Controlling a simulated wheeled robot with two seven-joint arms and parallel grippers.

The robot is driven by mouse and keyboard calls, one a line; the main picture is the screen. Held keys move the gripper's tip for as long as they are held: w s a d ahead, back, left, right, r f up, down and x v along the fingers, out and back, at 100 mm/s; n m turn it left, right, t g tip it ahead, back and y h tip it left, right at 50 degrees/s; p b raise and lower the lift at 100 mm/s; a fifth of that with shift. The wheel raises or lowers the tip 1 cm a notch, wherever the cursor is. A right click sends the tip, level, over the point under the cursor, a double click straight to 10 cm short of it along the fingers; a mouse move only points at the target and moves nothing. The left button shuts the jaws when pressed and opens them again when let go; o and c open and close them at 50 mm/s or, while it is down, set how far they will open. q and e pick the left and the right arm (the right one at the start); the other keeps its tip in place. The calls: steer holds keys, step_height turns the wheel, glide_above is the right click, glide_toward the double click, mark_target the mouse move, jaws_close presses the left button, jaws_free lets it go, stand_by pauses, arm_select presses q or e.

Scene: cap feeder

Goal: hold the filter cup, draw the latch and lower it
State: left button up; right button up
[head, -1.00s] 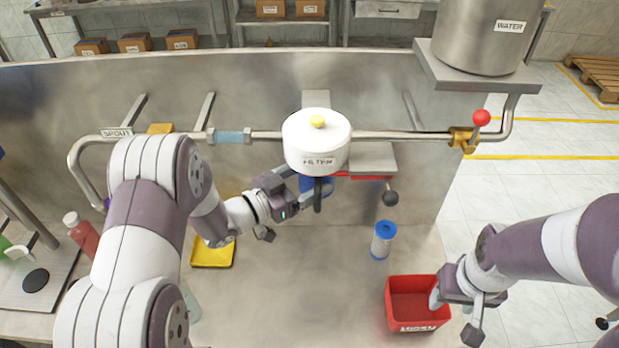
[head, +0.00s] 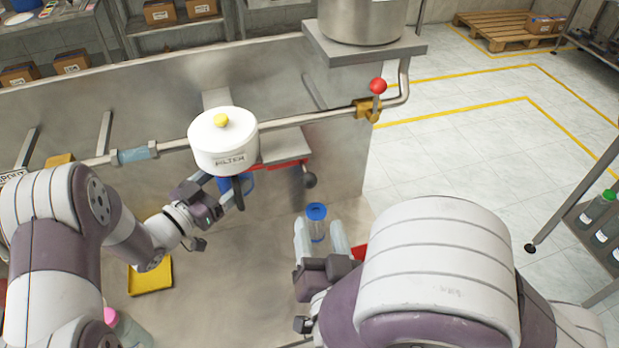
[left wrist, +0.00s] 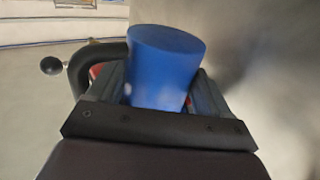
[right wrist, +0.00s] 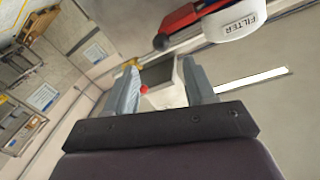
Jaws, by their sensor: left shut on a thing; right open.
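The white filter housing (head: 223,142) with a yellow knob hangs on the pipe. The blue filter cup (head: 248,183) is under it, mostly hidden in the head view. My left gripper (head: 232,188) is shut on the cup, which stands between its fingers in the left wrist view (left wrist: 165,68). A dark curved handle (left wrist: 84,62) is beside the cup. The red latch (head: 287,165) with a black ball knob (head: 310,180) sits right of the cup; the knob also shows in the right wrist view (right wrist: 161,42). My right gripper (head: 322,235) is open and empty, apart from the latch.
A clear cartridge with a blue cap (head: 317,213) stands on the counter by my right fingers. A yellow tray (head: 150,275) lies at left. A red-knobbed valve (head: 377,87) is on the pipe.

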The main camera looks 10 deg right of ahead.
mark_target(311, 186)
steer(key=w, duration=1.2)
steer(key=shift+a+r, duration=0.1)
steer(key=shift+a, duration=0.2)
steer(key=shift+s, duration=0.1)
jaws_close()
steer(key=w+d, duration=0.1)
steer(key=d, duration=0.6)
steer(key=shift+w+d, duration=0.25)
steer(key=shift+w, duration=0.05)
